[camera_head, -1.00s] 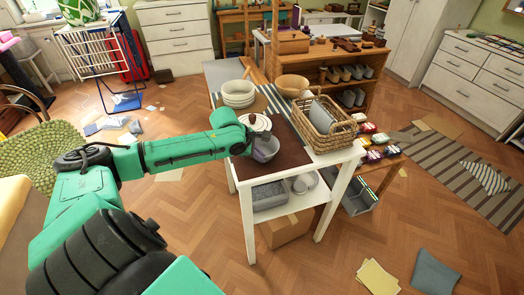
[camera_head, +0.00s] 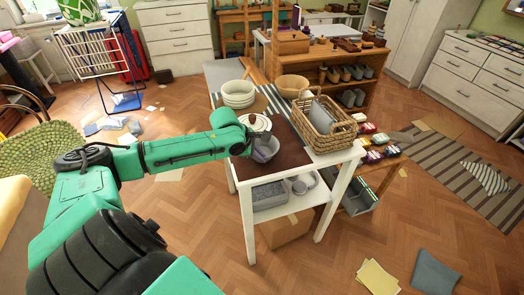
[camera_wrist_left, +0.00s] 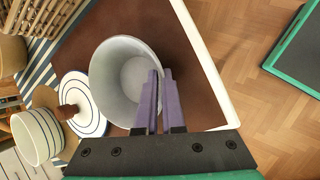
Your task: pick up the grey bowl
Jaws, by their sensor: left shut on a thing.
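The grey bowl (camera_head: 271,146) is near the left edge of the brown top of the white table, and it shows large in the left wrist view (camera_wrist_left: 112,70). My left gripper (camera_head: 262,152) is at its near side, with the wrist just above. In the left wrist view my gripper's purple fingers (camera_wrist_left: 160,84) are shut on the bowl's rim, one inside the wall and one outside. The bowl looks close to the table top; I cannot tell whether it touches it. The arm hides part of it in the head view. My right gripper is not in view.
Stacked pale bowls (camera_head: 238,94), a wooden bowl (camera_head: 292,86) and a wicker basket (camera_head: 325,124) stand farther back. The brown table top (camera_head: 292,158) is clear right of the bowl.

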